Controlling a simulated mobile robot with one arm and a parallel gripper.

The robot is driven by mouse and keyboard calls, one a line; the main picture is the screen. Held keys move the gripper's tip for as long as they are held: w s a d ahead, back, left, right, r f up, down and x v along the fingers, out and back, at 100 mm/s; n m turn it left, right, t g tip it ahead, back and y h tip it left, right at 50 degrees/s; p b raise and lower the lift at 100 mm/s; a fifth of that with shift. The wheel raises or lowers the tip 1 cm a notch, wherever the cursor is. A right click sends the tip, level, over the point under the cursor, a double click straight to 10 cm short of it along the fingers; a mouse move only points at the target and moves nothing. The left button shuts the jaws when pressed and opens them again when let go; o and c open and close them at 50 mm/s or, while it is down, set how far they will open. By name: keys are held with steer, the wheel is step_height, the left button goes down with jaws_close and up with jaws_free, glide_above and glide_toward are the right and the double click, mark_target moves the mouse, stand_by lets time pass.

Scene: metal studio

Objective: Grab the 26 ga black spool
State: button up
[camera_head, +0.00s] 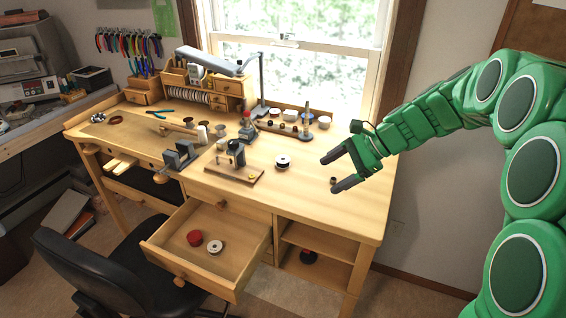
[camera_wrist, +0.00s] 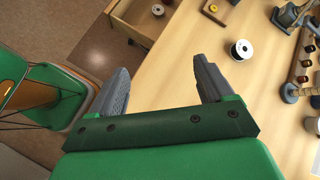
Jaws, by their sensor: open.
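A spool with white flanges and dark wire (camera_head: 283,162) stands on the bare desktop right of the middle. It also shows in the wrist view (camera_wrist: 241,50), beyond my fingers at upper right. Any gauge label is too small to read. My gripper (camera_head: 330,174) is open and empty over the right part of the desk, to the right of this spool and apart from it. In the wrist view, my gripper (camera_wrist: 160,70) shows both fingers spread with bare desk and its edge between them. Another dark spool with some red (camera_head: 308,256) sits on the shelf below.
The open drawer (camera_head: 225,248) holds a red spool (camera_head: 194,238) and a white spool (camera_head: 215,247). A small tool on a wooden board (camera_head: 233,172) stands left of the desktop spool. A spool rack (camera_head: 285,128) stands behind. A black chair (camera_head: 110,270) is in front. The desk's right side is clear.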

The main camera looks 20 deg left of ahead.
steer(key=w+a+f+m+y, duration=0.2)
steer(key=w+a+f+m, duration=0.15)
steer(key=w+a, duration=0.45)
steer(key=m+y, duration=0.2)
steer(key=m, duration=0.1)
glide_toward(281, 160)
steer(key=shift+w+f, duration=0.3)
steer(key=shift+f, duration=0.1)
steer(key=shift+x, duration=3.95)
steer(key=shift+a+r+t+y, duration=0.1)
steer(key=shift+r+t+y, duration=0.05)
steer(key=shift+t+y, duration=0.15)
steer(key=shift+c, duration=0.3)
steer(key=c, duration=1.1)
steer(key=shift+o, duration=0.2)
steer(key=shift+r, duration=0.1)
